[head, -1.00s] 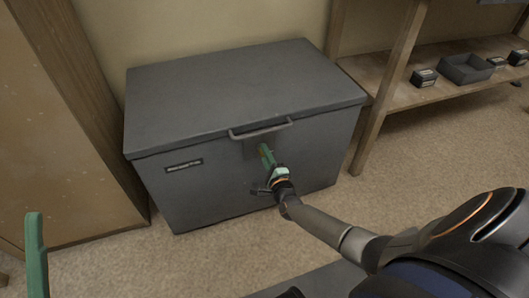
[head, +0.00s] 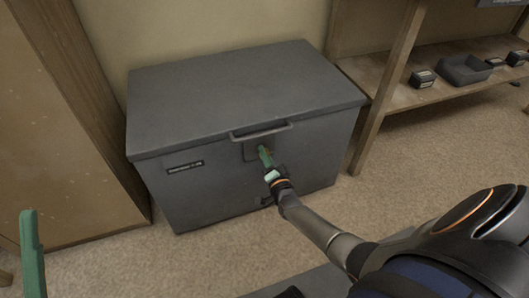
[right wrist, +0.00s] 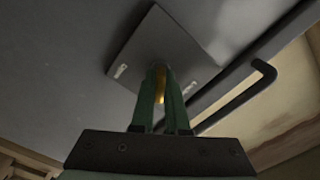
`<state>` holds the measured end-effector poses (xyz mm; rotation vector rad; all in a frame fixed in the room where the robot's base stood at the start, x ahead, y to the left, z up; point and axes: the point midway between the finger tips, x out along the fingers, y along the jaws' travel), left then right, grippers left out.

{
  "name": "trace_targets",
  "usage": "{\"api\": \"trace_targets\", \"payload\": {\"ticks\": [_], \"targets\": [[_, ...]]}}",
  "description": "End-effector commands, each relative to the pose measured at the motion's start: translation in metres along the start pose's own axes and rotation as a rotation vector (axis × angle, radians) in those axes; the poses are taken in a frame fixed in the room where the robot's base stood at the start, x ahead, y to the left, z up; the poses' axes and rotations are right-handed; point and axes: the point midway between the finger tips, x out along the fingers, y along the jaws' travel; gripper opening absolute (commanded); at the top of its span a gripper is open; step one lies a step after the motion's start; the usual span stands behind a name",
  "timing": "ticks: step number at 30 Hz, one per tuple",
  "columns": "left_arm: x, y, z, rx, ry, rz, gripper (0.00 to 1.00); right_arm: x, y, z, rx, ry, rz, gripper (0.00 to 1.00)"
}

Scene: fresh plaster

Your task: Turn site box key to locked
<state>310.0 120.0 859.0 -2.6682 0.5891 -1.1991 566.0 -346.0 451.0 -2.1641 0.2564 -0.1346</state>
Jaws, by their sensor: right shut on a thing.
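The grey site box (head: 240,88) stands on the floor with its lid closed. Its lock plate (head: 249,152) is on the front, below the handle. My right gripper (head: 264,152) reaches the plate with its green fingers. In the right wrist view the fingers (right wrist: 161,88) are shut on a brass-coloured key (right wrist: 161,84) at the lock plate (right wrist: 140,48), which looks tilted and bears two small pale marks. The fingers hide most of the key. One green finger of my left gripper (head: 32,250) shows at the lower left, away from the box.
A bar handle (head: 262,130) sits just above the lock and also crosses the right wrist view (right wrist: 238,96). A wooden shelf (head: 400,94) with a grey tray (head: 464,70) and small boxes stands at right. A wood-framed panel (head: 60,130) is at left.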

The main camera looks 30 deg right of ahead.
Motion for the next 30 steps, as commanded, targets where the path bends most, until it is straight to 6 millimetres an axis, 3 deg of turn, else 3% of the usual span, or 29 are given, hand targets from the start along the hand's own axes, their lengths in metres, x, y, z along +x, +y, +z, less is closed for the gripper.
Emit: {"api": "trace_targets", "payload": {"ticks": [18, 30], "targets": [[0.0077, -0.0044, -0.0091, -0.004, 0.008, 0.001, 0.42, -0.0006, -0.0024, 0.0012, -0.583, -0.001, 0.002, 0.0], [0.0096, -0.0053, -0.0114, 0.002, 0.011, 0.002, 0.42, -0.0005, -0.0031, 0.0022, -0.869, -0.002, 0.001, 0.0]]}}
